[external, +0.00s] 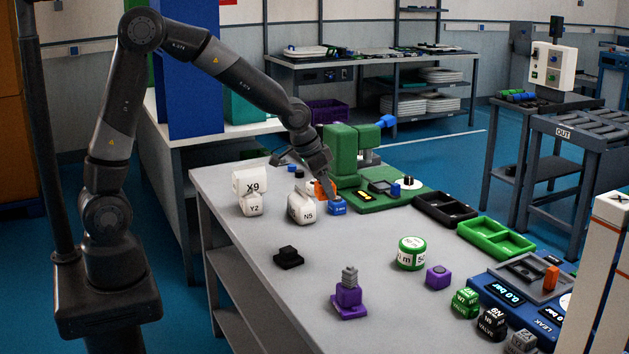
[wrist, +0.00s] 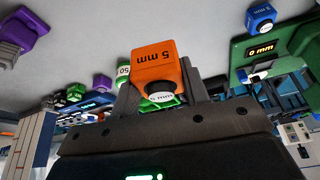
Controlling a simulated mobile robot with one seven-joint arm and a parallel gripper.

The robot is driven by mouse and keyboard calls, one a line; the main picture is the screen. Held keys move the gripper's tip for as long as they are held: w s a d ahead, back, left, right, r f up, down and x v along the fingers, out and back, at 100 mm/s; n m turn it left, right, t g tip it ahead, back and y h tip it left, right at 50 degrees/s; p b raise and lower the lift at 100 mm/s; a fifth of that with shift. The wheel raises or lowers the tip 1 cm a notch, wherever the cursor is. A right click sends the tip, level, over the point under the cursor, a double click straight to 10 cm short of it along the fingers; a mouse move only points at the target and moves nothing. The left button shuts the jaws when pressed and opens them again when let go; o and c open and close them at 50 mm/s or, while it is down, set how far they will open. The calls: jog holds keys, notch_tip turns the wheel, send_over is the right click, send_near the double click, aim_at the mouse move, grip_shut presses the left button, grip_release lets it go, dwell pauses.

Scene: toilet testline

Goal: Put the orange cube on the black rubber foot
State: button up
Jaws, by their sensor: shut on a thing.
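The orange cube (wrist: 162,55), marked "5 mm", is between the fingers of my gripper (wrist: 163,92) in the wrist view. The gripper is shut on it. In the external view the orange cube (external: 319,189) is partly hidden by my gripper (external: 328,190), at the far part of the table beside a blue cube (external: 338,208). A low black piece with a raised top, which looks like the black rubber foot (external: 288,258), stands on the near left of the table, apart from the gripper. I cannot make it out in the wrist view.
White blocks marked N5 (external: 301,208), Y2 (external: 250,205) and X9 (external: 249,182) stand left of my gripper. A green machine (external: 341,155) stands behind it. A purple piece (external: 348,300) stands right of the black piece. The grey table (external: 245,240) is bare between the white blocks and the black piece.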

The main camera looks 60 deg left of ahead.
jog(key=s+d+m+h, duration=0.1)
jog(key=s+d, duration=0.4)
jog(key=s, duration=0.4)
jog(key=s+d+m, duration=0.1)
jog(key=s+d, duration=0.4)
jog(key=s, duration=0.5)
send_over(294, 248)
jog(key=s, duration=0.2)
jog(key=shift+g, duration=0.3)
jog(key=f, duration=0.7)
jog(key=shift+w+f, duration=0.1)
jog(key=shift+w, duration=0.15)
jog(key=shift+a+f+m, duration=0.15)
jog(key=shift+m, duration=0.15)
jog(key=shift+f, duration=1.9)
jog(key=shift+f, duration=0.15)
jog(key=o, duration=1)
